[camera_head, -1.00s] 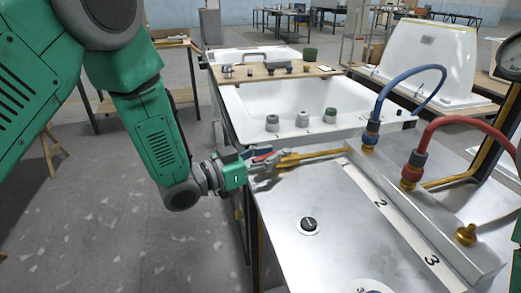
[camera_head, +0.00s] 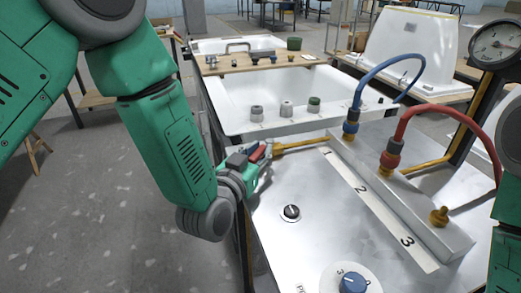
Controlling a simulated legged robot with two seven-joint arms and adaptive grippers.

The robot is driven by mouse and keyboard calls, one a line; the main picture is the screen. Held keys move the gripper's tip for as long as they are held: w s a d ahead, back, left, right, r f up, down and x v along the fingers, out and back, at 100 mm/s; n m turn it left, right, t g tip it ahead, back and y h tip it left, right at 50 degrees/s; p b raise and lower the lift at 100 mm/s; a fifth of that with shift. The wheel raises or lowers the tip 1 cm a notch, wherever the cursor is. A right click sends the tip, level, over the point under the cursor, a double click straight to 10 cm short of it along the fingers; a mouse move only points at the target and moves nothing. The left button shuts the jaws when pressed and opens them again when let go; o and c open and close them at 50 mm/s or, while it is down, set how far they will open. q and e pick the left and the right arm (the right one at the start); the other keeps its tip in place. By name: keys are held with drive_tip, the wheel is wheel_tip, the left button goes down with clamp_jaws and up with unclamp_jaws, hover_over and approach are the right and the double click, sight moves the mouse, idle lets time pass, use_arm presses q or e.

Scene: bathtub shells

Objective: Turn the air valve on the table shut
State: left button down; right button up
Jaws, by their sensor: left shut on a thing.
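The air valve (camera_head: 257,153) shows as a small red handle at the near-left end of a yellow pipe (camera_head: 300,144) on the metal table (camera_head: 315,220). My left gripper (camera_head: 254,164) is shut on it at the table's left edge. The gripper and wrist cover much of the valve body, so the handle's exact angle is hard to tell. Part of my right arm shows at the lower right edge, but its gripper is out of view.
A blue hose (camera_head: 384,64) and a red hose (camera_head: 440,108) rise from a metal block with numbers 1 to 3. A pressure gauge (camera_head: 495,44) stands at the right. A black knob (camera_head: 291,211) and a blue knob (camera_head: 352,283) sit in front. White tub shells stand behind.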

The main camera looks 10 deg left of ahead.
use_arm(q)
drive_tip(key=shift+s+d+f, duration=0.1)
drive_tip(key=shift+s+f, duration=0.1)
drive_tip(key=shift+f, duration=0.1)
drive_tip(key=c, duration=1.4)
unclamp_jaws()
drive_tip(key=shift+c, duration=0.2)
drive_tip(key=shift+r, duration=0.15)
drive_tip(key=v, duration=1.2)
